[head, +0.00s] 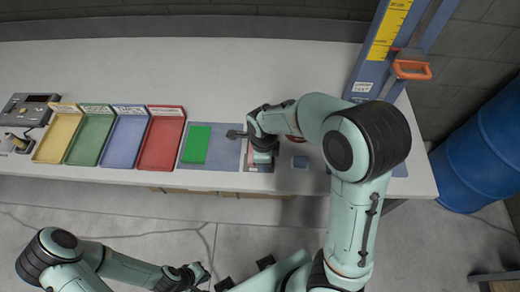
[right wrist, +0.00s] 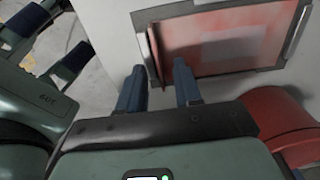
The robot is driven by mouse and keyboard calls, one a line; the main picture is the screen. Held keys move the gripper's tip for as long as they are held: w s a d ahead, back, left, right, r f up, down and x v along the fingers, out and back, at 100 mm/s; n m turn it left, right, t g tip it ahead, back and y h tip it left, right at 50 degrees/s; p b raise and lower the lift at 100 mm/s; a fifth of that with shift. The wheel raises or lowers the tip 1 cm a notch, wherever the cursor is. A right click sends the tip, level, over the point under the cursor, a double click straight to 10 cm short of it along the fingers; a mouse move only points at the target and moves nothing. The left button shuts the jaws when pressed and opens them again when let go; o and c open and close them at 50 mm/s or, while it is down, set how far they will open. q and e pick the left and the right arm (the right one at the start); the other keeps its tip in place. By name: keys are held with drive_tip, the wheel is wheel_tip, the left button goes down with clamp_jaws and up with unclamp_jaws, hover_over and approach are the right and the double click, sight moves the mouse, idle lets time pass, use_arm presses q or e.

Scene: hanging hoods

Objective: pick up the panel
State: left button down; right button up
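In the head view a flat green panel (head: 196,144) lies on a blue-grey mat (head: 225,160) right of the red tray. A second, reddish panel (right wrist: 215,42) in a dark frame fills the top of the right wrist view. I cannot tell which panel the task names. My right gripper (right wrist: 160,88) has its two blue fingers apart, in front of the reddish panel's left end. A thin upright brown edge shows just beyond the gap. In the head view my right wrist hides its fingers. My left gripper (head: 208,275) is low over the floor; its fingers look apart in the wrist view (right wrist: 42,45).
Yellow, green, blue and red trays (head: 160,146) stand in a row on the white table (head: 240,60). A blue stand (head: 378,62) with an orange handle (head: 411,69) rises at the right. A blue barrel (head: 485,160) is beyond.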

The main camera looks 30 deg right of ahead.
drive_tip(key=shift+f, duration=0.2)
clamp_jaws()
